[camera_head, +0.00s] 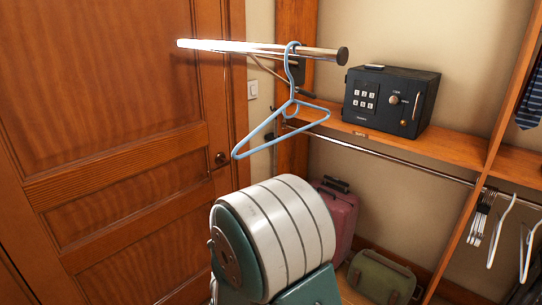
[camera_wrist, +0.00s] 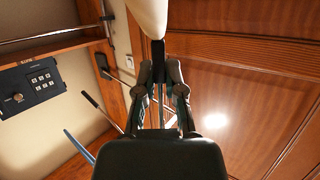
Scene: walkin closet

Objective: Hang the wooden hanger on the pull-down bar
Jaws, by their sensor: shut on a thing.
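The pull-down bar (camera_head: 230,46) is a bright metal rod with a dark end cap, high in the head view in front of the door. A blue hanger (camera_head: 262,133) hangs from it near its right end. My gripper (camera_wrist: 158,66) shows in the wrist view, its fingers closed together. A smooth pale piece (camera_wrist: 150,15) at their tips, cut off by the top edge, appears to be part of the wooden hanger. The rest of it is out of view. Neither my gripper nor the wooden hanger can be made out in the head view.
A black safe (camera_head: 391,100) sits on the wooden shelf (camera_head: 440,145), right of the bar. A fixed rail (camera_head: 390,156) runs below, with white hangers (camera_head: 500,232) at right. A pink suitcase (camera_head: 342,215) and green case (camera_head: 380,278) stand low. The wooden door (camera_head: 110,130) fills the left.

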